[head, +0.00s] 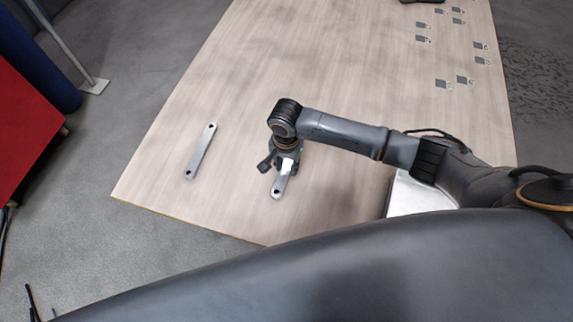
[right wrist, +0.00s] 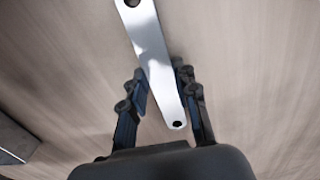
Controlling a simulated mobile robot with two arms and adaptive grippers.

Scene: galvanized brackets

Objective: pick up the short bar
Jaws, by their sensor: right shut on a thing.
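The short bar (head: 278,189) is a flat silvery strip with a hole at each end; its near end shows below my right gripper (head: 279,164) in the head view. In the right wrist view the bar (right wrist: 153,50) runs slantwise between the two fingers of the gripper (right wrist: 162,82), which is shut on it. I cannot tell whether the bar touches the table. A similar, longer-looking bar (head: 201,151) lies to the left, apart from the gripper. My left gripper is out of view.
The wooden table (head: 330,60) is clear beyond the gripper. Several small grey brackets (head: 441,84) lie at its far right. A pale box-like thing (head: 408,197) sits partly hidden under my right arm. The table's left edge runs beyond the longer bar.

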